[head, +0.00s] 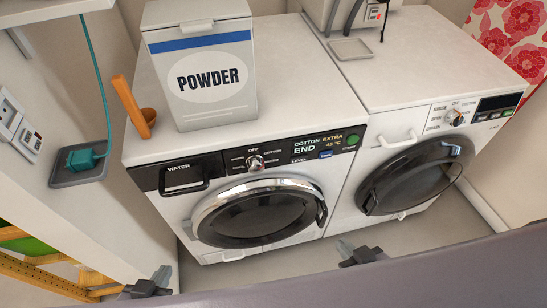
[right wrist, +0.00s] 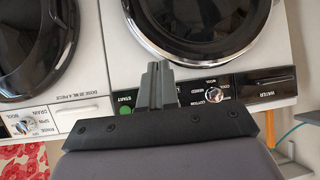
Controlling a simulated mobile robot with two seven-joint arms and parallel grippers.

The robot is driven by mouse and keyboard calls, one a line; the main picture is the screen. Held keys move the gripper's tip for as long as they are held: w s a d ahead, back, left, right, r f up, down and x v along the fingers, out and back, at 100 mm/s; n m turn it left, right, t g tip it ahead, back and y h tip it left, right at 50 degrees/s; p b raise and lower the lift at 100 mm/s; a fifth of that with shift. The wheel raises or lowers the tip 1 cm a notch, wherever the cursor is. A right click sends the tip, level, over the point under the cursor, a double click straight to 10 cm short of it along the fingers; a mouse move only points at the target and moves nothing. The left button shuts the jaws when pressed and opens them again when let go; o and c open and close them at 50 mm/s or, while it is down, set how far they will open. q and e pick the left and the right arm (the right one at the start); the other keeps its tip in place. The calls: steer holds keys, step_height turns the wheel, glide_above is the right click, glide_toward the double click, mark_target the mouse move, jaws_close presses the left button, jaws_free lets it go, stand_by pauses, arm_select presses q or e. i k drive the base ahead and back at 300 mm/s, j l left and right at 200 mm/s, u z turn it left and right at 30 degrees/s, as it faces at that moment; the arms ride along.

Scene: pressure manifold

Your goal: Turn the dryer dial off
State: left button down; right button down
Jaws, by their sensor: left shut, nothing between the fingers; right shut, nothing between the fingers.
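The machine on the left with the black panel and a "WATER" drawer looks like the dryer (head: 290,90). Its silver dial (head: 255,162) sits mid-panel with "OFF" printed above; the pointer is too small to read. In the right wrist view, upside down, the dial (right wrist: 213,95) shows to the right of my right gripper (right wrist: 157,70). That gripper is shut and empty, apart from the dial, and overlaps the panel near the green start button. In the head view my right gripper (head: 360,253) is low, before the machines. My left gripper (head: 150,284) is shut, low at the left.
A second white machine (head: 430,60) with its own dial (head: 453,117) and black door stands at the right. A wall socket and teal plug (head: 84,158) are at the left.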

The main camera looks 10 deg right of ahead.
mark_target(255, 163)
steer(key=j+z, duration=0.25)
steer(key=j, duration=0.4)
steer(key=k+j+z, duration=0.1)
steer(key=j+z, duration=0.15)
steer(key=j, duration=0.4)
